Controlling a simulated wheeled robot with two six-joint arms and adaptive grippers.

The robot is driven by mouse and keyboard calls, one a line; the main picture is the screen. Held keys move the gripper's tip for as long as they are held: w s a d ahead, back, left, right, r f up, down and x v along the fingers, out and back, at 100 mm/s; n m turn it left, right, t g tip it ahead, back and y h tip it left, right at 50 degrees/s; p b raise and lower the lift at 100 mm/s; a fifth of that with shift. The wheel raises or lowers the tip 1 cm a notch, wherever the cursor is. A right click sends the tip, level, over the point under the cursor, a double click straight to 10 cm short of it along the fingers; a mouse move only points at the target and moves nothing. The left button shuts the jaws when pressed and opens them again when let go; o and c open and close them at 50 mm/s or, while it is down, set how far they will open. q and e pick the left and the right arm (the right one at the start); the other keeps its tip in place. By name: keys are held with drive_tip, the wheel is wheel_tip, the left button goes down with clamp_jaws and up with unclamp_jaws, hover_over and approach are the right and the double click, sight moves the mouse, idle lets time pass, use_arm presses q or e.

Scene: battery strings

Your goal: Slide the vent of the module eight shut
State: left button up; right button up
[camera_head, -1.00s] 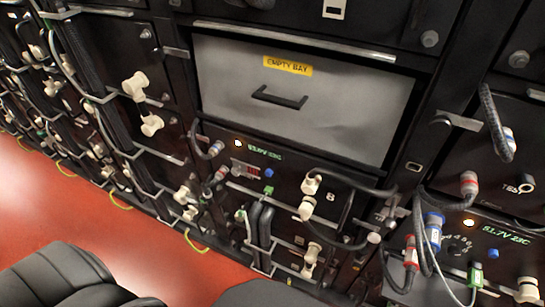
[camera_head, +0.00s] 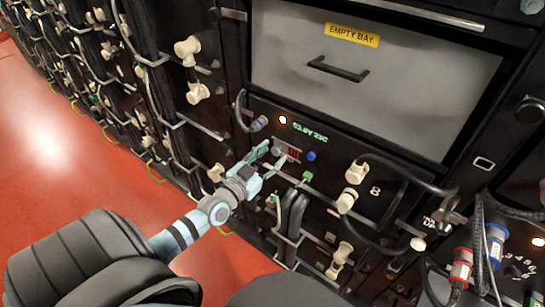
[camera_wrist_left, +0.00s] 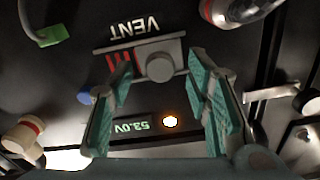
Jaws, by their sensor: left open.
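Module eight (camera_head: 330,210) is the dark panel marked "8" below the empty bay in the head view. Its vent (camera_head: 293,155) shows red slots. In the left wrist view, which is upside down, the vent (camera_wrist_left: 118,64) lies under the label "VENT", with its red slots exposed beside a round grey knob (camera_wrist_left: 160,66). My left gripper (camera_head: 273,158) is open at the vent. Its teal fingers (camera_wrist_left: 160,72) stand on either side of the knob in the wrist view; I cannot tell whether they touch it. My right gripper is out of view.
A blue button (camera_head: 311,156) and a green connector (camera_head: 308,176) sit close to the vent. A lit lamp (camera_head: 283,120) and a green display (camera_head: 310,132) are above. Cables and cream connectors (camera_head: 347,201) stick out to the right. Red floor (camera_head: 90,150) is clear at left.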

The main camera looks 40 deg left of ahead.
use_arm(q)
drive_tip(key=shift+w, duration=0.7)
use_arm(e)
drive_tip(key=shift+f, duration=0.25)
use_arm(q)
drive_tip(key=shift+c, duration=0.4)
clamp_jaws()
